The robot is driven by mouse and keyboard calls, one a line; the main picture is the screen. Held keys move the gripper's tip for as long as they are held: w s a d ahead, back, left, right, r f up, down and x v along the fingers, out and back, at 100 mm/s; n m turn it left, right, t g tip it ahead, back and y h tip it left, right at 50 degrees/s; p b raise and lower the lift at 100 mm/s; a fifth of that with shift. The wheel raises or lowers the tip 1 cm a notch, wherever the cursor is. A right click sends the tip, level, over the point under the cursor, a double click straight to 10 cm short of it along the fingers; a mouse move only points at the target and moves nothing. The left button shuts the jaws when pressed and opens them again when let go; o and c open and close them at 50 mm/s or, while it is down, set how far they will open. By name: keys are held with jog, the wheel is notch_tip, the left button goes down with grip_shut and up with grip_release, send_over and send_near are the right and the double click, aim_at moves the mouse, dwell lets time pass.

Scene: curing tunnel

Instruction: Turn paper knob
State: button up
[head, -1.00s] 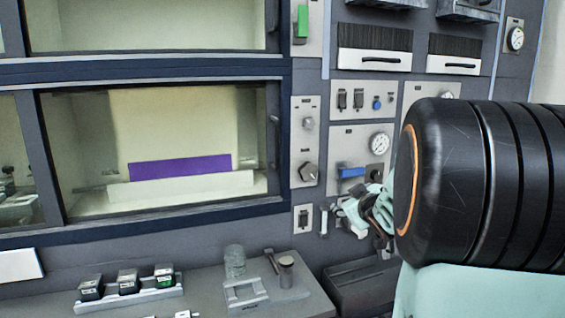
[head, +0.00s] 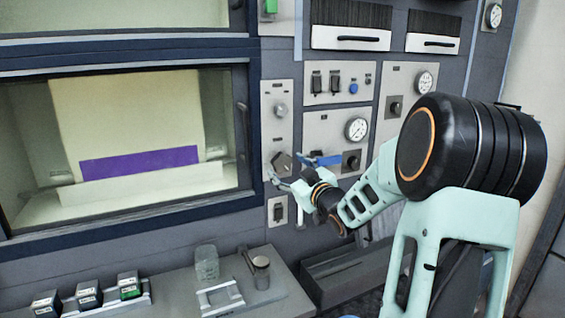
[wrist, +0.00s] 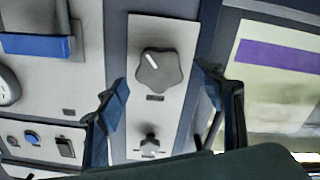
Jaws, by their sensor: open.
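The paper knob is taken to be the dark grey lobed knob (head: 282,162) with a white pointer line, on a narrow pale panel right of the window. In the wrist view the knob (wrist: 160,72) sits between the open fingers, its pointer towards the upper left. My gripper (head: 287,176) is beside the knob's lower part in the head view. In the wrist view my gripper (wrist: 164,80) has a blue-dark finger on each side, apart from the knob. I cannot tell how far the tips are from the panel.
A smaller knob (head: 281,110) shares the narrow panel. A blue lever (head: 322,160) and a gauge (head: 357,129) are close on the right. A switch (head: 278,211) is below. The window (head: 150,130) with a purple strip is left. A bench with a glass (head: 206,263) lies below.

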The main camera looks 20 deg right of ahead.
aim_at(284, 163)
jog(key=shift+w, duration=2)
jog(key=shift+c, duration=0.2)
jog(key=c, duration=1.1)
jog(key=shift+c, duration=0.3)
jog(key=shift+m+p, duration=0.35)
jog(key=shift+m, duration=0.05)
jog(key=shift+r+m+p, duration=0.1)
jog(key=shift+m+p, duration=0.25)
jog(key=shift+m, duration=0.65)
jog(key=m+p, duration=0.1)
jog(key=m, duration=0.3)
jog(key=shift+m+p, duration=0.3)
jog(key=shift+p, duration=0.1)
jog(key=m+p, duration=0.2)
jog(key=m, duration=0.4)
jog(key=shift+p, duration=0.35)
jog(key=shift+m, duration=0.3)
